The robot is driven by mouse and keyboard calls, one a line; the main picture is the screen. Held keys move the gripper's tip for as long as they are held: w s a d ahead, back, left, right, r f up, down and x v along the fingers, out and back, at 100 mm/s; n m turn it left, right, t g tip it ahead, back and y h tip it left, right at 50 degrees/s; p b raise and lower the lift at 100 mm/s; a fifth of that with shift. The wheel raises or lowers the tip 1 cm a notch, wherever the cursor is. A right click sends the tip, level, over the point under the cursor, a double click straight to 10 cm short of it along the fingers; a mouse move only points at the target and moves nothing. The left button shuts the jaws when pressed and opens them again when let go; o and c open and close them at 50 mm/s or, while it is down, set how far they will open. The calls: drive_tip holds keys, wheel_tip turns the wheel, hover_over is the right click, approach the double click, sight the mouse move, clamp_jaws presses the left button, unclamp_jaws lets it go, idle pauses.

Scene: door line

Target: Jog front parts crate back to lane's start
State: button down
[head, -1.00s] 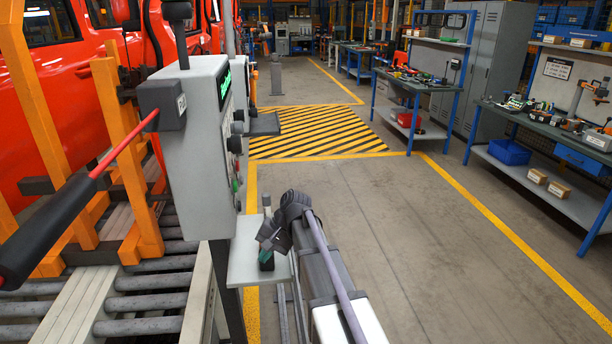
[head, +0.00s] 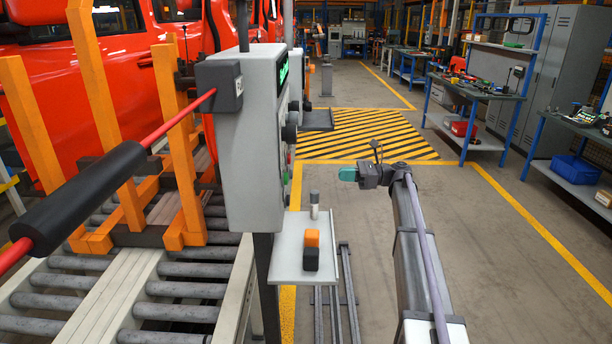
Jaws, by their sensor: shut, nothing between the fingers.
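My gripper (head: 350,174) points left, with teal fingertips shut and empty, above the floor just right of the grey control box. The control box (head: 252,135) has a green display and several knobs and buttons on its right side, seen edge-on. No box-like parts crate shows clearly on the roller lane (head: 190,290). An orange-posted carrier (head: 130,215) stands on the rollers, beside a red vehicle body. I cannot tell whether it is the crate. My gripper touches neither box nor carrier.
A small shelf (head: 290,262) below the box holds an orange-and-black block (head: 311,250) and a small grey cylinder. A red rod with a black sleeve (head: 78,198) crosses the left foreground. Workbenches (head: 470,92) stand right; the aisle floor (head: 500,260) is clear.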

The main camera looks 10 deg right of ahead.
sight(290, 174)
drive_tip(key=x, duration=1.4)
